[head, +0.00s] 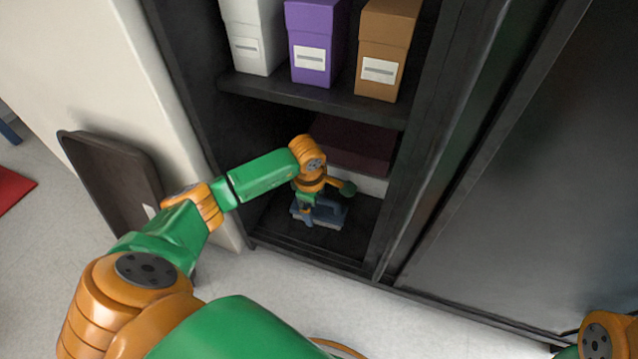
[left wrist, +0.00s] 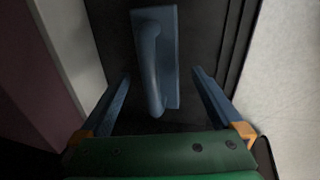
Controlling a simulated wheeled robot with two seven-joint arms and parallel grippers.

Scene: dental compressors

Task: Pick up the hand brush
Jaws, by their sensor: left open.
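The blue-grey hand brush (head: 330,214) lies on the bottom shelf of the dark cabinet, partly hidden behind my left gripper in the head view. In the left wrist view the brush (left wrist: 160,60) shows its flat block and raised handle, between and beyond my fingers. My left gripper (head: 307,218) reaches into the bottom compartment above the brush. In the left wrist view my left gripper (left wrist: 158,84) is open, with one blue finger on each side of the handle's near end and a gap on both sides. My right gripper is not in view.
The bottom shelf (head: 278,226) has a front lip and side walls close to my left arm. A dark maroon box (head: 355,145) stands behind the brush.

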